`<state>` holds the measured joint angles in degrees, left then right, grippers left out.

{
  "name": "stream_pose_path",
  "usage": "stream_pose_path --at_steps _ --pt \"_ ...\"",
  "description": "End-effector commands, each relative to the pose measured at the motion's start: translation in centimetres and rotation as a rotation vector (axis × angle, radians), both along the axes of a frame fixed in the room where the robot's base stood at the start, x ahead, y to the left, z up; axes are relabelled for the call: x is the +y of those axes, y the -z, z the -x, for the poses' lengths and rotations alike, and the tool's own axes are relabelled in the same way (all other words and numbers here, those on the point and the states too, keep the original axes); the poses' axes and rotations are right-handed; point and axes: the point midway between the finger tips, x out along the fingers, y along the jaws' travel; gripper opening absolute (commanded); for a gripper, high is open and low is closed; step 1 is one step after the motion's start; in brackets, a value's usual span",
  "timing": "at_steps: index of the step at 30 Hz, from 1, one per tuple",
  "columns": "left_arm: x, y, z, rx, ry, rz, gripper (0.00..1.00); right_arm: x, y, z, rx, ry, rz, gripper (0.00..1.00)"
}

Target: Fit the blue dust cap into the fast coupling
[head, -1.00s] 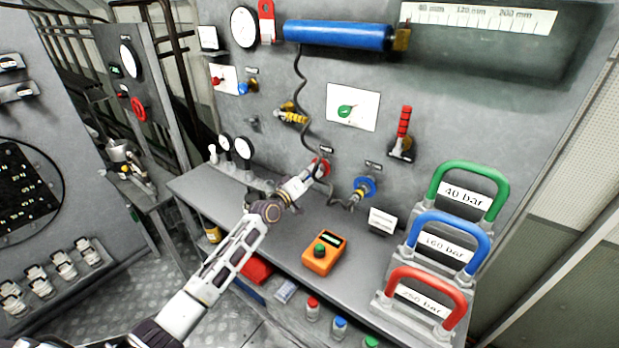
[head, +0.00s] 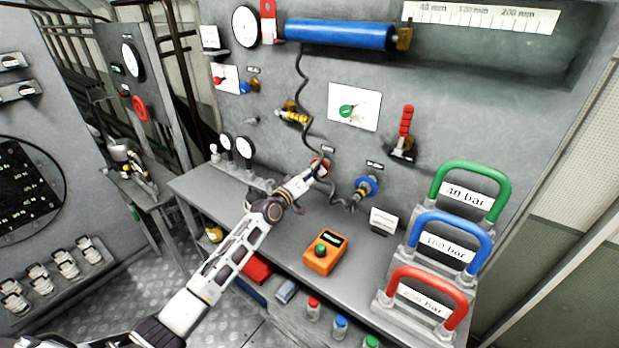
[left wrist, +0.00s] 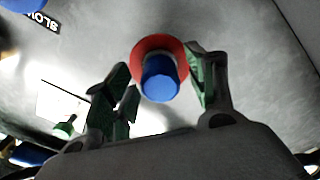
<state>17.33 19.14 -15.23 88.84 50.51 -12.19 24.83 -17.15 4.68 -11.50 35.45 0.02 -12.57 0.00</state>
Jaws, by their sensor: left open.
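The blue dust cap (left wrist: 160,82) shows in the left wrist view, end-on in front of the red ring (left wrist: 143,50) of a coupling on the grey panel. A pale collar shows between cap and ring. The cap lines up with the ring; how deep it sits I cannot tell. My left gripper (left wrist: 160,70) is open, with one finger on each side of the cap and a gap at the left finger. My right gripper is not in view.
A blue-ringed coupling (head: 366,187) is to the right, with a dark hose (head: 304,95) hanging nearby. An orange box (head: 325,252) stands on the bench below. Weights with green, blue and red handles (head: 440,235) stand at the right. Small gauges (head: 244,147) stand at the left.

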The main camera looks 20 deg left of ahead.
Motion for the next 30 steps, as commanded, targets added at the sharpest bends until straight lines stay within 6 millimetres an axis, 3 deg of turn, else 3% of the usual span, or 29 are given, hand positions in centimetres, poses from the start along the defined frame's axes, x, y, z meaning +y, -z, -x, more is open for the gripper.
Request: stream_pose_path --at_steps 11,30 --pt "0.5 0.1 1.2 0.001 -0.001 0.001 0.56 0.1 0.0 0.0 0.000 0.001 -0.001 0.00" --pt "2.3 0.1 6.3 0.001 -0.001 0.000 0.56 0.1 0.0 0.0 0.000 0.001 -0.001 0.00"
